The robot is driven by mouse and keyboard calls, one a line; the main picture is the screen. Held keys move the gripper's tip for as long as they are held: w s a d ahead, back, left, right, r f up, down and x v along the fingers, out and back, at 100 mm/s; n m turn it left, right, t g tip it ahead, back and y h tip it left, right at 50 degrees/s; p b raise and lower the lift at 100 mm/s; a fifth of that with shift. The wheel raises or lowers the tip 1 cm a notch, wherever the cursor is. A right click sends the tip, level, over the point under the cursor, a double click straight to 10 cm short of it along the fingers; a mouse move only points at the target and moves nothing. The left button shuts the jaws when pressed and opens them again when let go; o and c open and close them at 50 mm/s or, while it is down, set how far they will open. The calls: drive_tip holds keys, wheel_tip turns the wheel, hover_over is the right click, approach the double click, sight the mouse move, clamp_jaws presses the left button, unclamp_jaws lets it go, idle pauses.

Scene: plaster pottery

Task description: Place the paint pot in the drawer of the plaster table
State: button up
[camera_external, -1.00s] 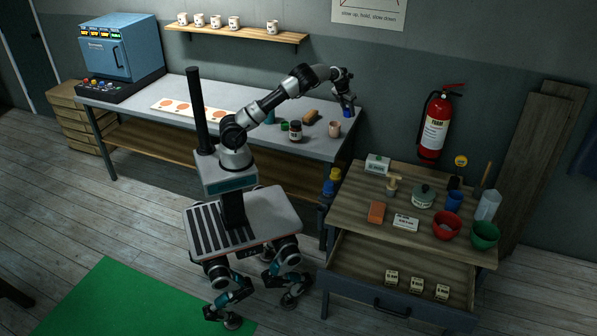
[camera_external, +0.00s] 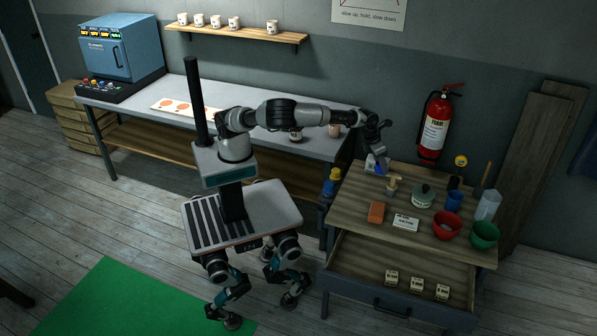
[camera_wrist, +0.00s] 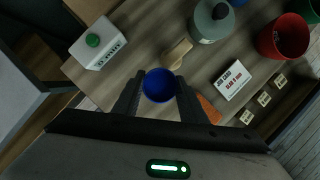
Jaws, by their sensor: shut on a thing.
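My gripper (camera_wrist: 159,92) is shut on a small blue paint pot (camera_wrist: 158,84), which sits between its two fingers in the wrist view. In the external view, my gripper (camera_external: 377,160) is over the back left corner of the plaster table (camera_external: 345,208), and the pot shows only as a blue patch there. The pot appears held above the tabletop. The table's drawer (camera_external: 350,262) is pulled open at the front. Several small labelled boxes (camera_external: 416,285) stand in its right part, and its left part looks clear.
On the tabletop are a white box with a green cap (camera_wrist: 97,43), a wooden-handled tool (camera_wrist: 178,54), an orange block (camera_external: 376,212), a label card (camera_external: 406,221), a lidded jar (camera_external: 423,196), a red bowl (camera_external: 447,225) and a green bowl (camera_external: 485,235).

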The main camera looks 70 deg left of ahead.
drive_tip(key=s+d+r+m+h+p, duration=0.1)
drive_tip(key=s+d+r+m, duration=0.15)
drive_tip(key=s+d, duration=0.75)
drive_tip(key=s+d+r+m+p, duration=0.15)
drive_tip(key=s+d+r, duration=0.25)
drive_tip(key=s+d, duration=0.65)
drive_tip(key=shift+n, duration=0.4)
drive_tip(key=a+f+b, duration=0.1)
drive_tip(key=f, duration=0.9)
drive_tip(key=s+a+f+b, duration=0.1)
drive_tip(key=f+b, duration=0.1)
drive_tip(key=f, duration=0.9)
drive_tip(key=f+b, duration=0.1)
drive_tip(key=f, duration=0.9)
drive_tip(key=shift+s+a+f+b, duration=0.4)
drive_tip(key=shift+g, duration=0.3)
drive_tip(key=shift+f, duration=0.15)
drive_tip(key=o, duration=1.1)
drive_tip(key=p+v, duration=0.3)
drive_tip(key=v, duration=0.9)
drive_tip(key=shift+s+a, duration=0.1)
